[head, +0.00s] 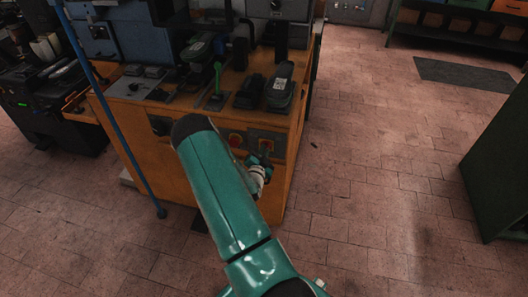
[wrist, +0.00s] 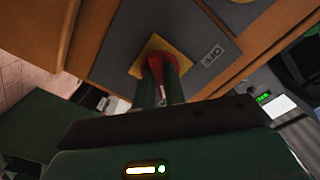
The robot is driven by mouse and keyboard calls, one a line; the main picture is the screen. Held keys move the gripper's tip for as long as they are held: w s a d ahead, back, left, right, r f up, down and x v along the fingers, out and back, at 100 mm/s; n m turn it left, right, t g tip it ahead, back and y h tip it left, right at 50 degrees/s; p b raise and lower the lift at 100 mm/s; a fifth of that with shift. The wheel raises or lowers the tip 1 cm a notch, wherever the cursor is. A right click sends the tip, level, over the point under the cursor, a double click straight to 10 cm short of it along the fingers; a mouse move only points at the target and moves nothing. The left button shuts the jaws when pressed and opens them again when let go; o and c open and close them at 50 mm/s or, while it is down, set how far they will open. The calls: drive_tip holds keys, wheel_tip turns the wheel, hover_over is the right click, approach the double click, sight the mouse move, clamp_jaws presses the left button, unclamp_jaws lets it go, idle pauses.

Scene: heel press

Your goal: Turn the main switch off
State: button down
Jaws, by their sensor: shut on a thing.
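The main switch is a red rotary handle on a yellow plate, set in a grey panel on the front of the orange cabinet. In the wrist view the red handle (wrist: 157,63) is at the upper middle, with my gripper (wrist: 160,88) shut on it. A small label (wrist: 213,56), which seems to read OFF, sits on the panel to its right. In the head view the switch (head: 266,145) is partly hidden by my gripper (head: 262,160), which reaches it from the front. The fingers cover the lower part of the handle.
The orange cabinet (head: 185,165) carries several dark tools and a green-handled one (head: 217,78) on top. Another red round control (head: 235,140) is left of the switch. A blue pole (head: 115,120) stands at left. The brick floor (head: 370,190) is clear at right, up to a green cabinet (head: 505,160).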

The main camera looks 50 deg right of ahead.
drive_tip(key=shift+n, duration=8.5)
drive_tip(key=c, duration=1.5)
unclamp_jaws()
drive_tip(key=shift+o, duration=0.2)
drive_tip(key=shift+a, duration=0.1)
drive_tip(key=v, duration=1.3)
drive_tip(key=shift+s+a, duration=0.2)
drive_tip(key=shift+a, duration=0.1)
